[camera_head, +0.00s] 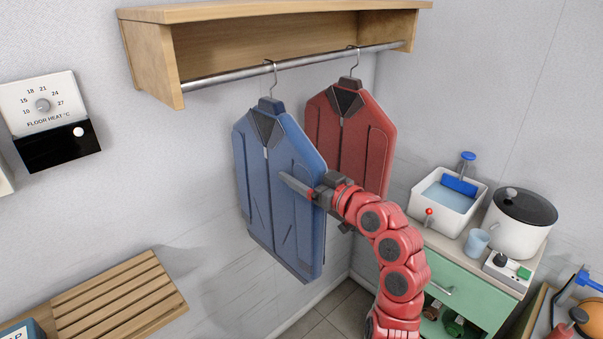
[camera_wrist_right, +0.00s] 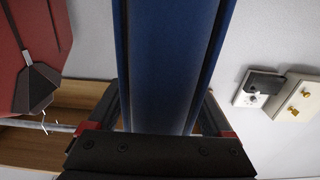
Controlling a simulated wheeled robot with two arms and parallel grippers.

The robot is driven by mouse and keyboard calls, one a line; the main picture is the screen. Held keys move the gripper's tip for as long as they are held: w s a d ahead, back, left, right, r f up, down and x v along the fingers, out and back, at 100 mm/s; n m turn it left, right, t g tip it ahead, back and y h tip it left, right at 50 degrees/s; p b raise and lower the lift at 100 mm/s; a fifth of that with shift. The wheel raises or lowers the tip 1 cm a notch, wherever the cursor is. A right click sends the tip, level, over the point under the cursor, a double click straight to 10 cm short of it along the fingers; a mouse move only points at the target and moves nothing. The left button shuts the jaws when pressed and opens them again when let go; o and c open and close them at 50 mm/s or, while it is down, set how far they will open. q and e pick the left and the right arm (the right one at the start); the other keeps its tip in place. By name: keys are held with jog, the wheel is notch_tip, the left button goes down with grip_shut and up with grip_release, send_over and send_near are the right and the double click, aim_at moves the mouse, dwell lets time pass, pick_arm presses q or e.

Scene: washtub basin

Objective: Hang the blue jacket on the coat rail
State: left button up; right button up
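The blue jacket (camera_head: 267,170) is upright under the coat rail (camera_head: 230,75), its hanger hook (camera_head: 272,66) at the rail and seemingly over it. My right gripper (camera_head: 302,189) is at the jacket's right edge, one finger across its front and the other hidden behind it. In the right wrist view the blue jacket (camera_wrist_right: 170,60) fills the space between the fingers of my right gripper (camera_wrist_right: 165,100), which looks shut on it. My left gripper is not in view.
A red jacket (camera_head: 345,135) hangs further right on the rail, under a wooden shelf (camera_head: 290,12). A slatted bench (camera_head: 110,305) is lower left. A green cabinet (camera_head: 465,285) with a white basin (camera_head: 442,215) and a pot (camera_head: 518,225) stands at right.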

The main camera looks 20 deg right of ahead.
jog(key=shift+d+f, duration=0.1)
jog(key=shift+s+d, duration=0.1)
jog(key=shift+s, duration=0.25)
jog(key=b+v, duration=0.7)
jog(key=v, duration=0.9)
jog(key=shift+s, duration=0.35)
